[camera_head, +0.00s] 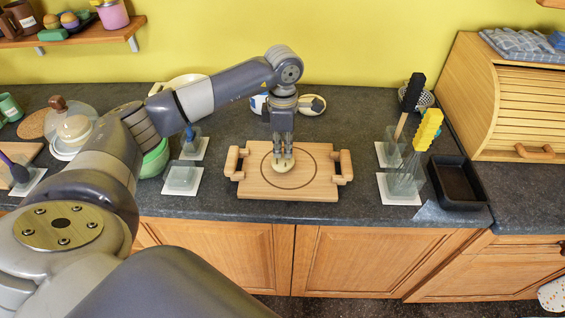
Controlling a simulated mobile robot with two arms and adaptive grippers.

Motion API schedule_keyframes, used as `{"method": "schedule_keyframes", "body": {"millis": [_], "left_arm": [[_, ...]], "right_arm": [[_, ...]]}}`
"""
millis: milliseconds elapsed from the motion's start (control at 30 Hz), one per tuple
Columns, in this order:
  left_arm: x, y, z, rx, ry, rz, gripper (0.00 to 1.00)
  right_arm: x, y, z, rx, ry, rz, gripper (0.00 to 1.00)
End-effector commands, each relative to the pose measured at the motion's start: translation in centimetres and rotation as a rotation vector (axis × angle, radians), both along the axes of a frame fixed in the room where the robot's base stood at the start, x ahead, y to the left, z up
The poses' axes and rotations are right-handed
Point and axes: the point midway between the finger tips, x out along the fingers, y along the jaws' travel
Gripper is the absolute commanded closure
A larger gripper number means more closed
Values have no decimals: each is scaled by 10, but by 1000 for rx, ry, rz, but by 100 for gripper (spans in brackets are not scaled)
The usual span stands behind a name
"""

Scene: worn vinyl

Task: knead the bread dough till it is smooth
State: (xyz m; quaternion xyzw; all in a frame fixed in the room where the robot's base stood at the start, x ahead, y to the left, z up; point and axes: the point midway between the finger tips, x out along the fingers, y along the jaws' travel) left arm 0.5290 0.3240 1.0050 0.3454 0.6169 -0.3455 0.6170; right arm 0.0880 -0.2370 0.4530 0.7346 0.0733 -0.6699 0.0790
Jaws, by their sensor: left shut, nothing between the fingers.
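The bread dough (283,168) is a small pale lump on a wooden board (255,188) in the middle of the counter. The board has a dark ring drawn on it and a wooden handle at each side. My left gripper (283,159) points straight down over the dough, its fingers shut with nothing between them. The fingertips are at the dough and seem to touch its top. They hide part of it, and its surface is too small to judge for smoothness. My right gripper is not in the picture.
Clear containers on white mats flank the board; those at right hold a black-handled tool (410,100) and a yellow-handled one (428,130). A black pan (458,185) and wooden bread bin (500,90) stand further right. A green bowl (155,160) is at left.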

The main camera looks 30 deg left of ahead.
Motion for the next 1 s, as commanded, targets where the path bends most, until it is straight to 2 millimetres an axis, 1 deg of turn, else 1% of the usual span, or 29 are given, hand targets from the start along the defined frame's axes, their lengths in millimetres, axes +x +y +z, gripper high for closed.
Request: {"method": "schedule_keyframes", "body": {"millis": [600,867,1000], "left_arm": [[0,0,-20,0,0,0,100],[0,0,-18,0,0,0,100],[0,0,-11,0,0,0,100]], "right_arm": [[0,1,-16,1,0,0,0],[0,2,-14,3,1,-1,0],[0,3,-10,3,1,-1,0]]}}
